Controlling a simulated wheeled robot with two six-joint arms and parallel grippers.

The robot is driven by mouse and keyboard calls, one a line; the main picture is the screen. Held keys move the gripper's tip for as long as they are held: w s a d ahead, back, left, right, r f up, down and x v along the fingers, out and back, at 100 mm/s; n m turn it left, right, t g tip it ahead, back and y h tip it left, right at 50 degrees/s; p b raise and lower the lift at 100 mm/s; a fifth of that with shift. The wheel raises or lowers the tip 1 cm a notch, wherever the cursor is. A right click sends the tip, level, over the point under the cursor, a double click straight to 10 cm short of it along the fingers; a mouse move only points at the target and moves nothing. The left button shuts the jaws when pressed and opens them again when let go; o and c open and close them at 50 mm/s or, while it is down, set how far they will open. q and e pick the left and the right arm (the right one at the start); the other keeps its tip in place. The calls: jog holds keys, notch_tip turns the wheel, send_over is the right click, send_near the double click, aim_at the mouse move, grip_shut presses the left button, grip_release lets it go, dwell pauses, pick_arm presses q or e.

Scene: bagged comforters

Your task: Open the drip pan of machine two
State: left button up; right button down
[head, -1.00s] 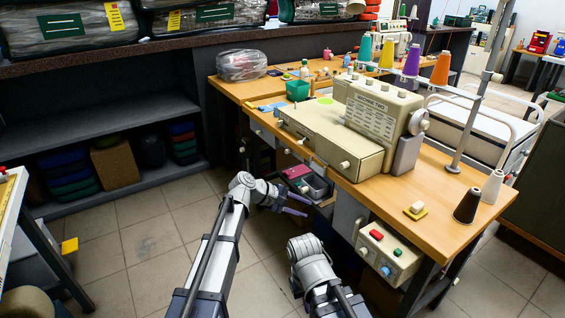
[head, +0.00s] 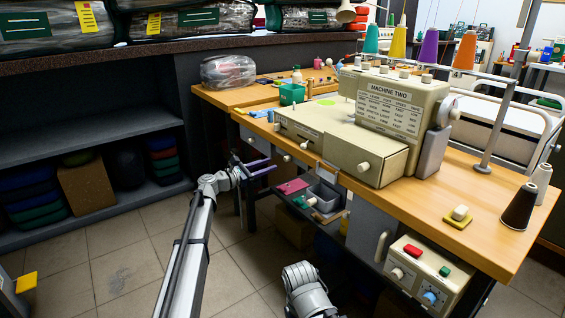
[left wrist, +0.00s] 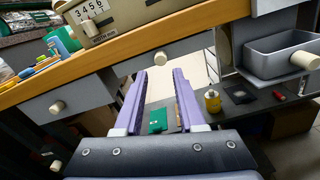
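Machine two (head: 392,112) is a beige sewing machine with a name plate, standing on the wooden table (head: 458,205). A low beige body with a knob extends to its left. No part is labelled as a drip pan. Below the tabletop is a shallow drawer front with a round knob, which also shows in the left wrist view (left wrist: 160,58). A grey open tray (head: 326,194) with a knob sits lower; the left wrist view shows it at right (left wrist: 285,52). My left gripper (head: 272,168) is open and empty near the drawer fronts. My right gripper is out of view.
A control box (head: 428,275) with red and green buttons hangs under the table's front right. A cabinet door (head: 372,230) with a handle is beside it. A lower shelf holds small items, including a yellow bottle (left wrist: 212,100).

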aim_at(285, 160)
pick_arm(q)
jog(key=x, duration=0.7)
jog(key=shift+d, duration=0.1)
jog(key=shift+c, duration=0.2)
grip_shut()
dwell(1.0)
